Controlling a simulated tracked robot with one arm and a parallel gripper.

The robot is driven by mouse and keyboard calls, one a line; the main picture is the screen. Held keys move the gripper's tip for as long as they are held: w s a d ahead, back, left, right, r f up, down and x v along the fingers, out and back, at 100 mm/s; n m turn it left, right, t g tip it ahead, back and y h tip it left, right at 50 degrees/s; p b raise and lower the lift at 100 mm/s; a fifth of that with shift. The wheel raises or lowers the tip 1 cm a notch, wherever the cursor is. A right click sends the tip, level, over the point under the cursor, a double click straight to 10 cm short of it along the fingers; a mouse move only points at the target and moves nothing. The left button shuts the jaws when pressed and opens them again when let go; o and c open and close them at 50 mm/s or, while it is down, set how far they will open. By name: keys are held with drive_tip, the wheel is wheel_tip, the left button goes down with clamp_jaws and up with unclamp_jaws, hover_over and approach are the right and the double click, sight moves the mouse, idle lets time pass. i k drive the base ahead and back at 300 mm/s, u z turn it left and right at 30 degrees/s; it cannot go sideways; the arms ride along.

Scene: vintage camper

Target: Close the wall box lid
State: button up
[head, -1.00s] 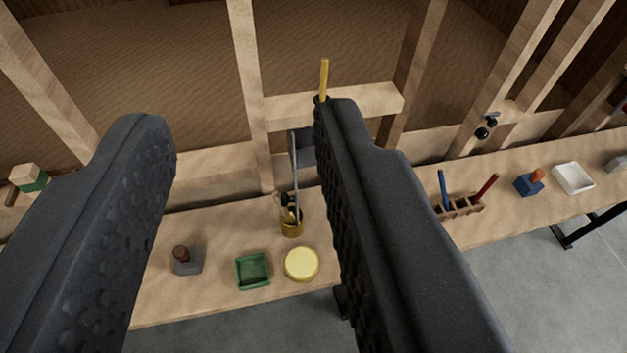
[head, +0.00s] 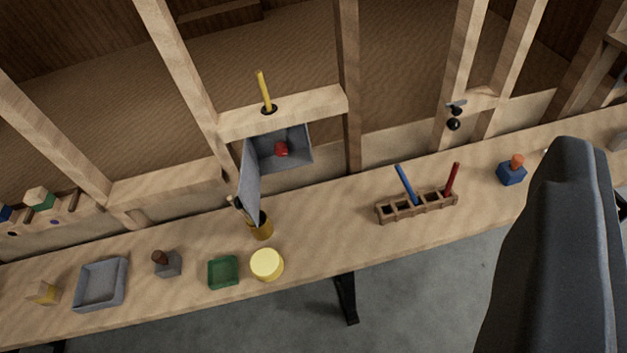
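The wall box (head: 298,150) is a grey open box mounted on the wall frame, in the middle of the head view. Its lid (head: 250,181) stands open on the left side, swung out over the bench. A small red thing lies inside the box. One dark finger of my gripper (head: 568,245) shows large at the right edge; the other finger is out of view. The gripper is open wide, with nothing seen in its grasp, and the visible finger appears well to the right of the box.
Below the lid stands a gold cup (head: 262,228). The bench also holds a yellow round lid (head: 266,264), a green tray (head: 223,272), a grey tray (head: 101,285) and a wooden rack (head: 418,206) with two tools. A yellow stick (head: 265,90) stands in the ledge above the box.

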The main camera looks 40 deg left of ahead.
sight(249, 183)
drive_tip(key=z, duration=0.9)
drive_tip(key=k, duration=1.45)
drive_tip(key=u, duration=1.45)
drive_tip(key=i, duration=1)
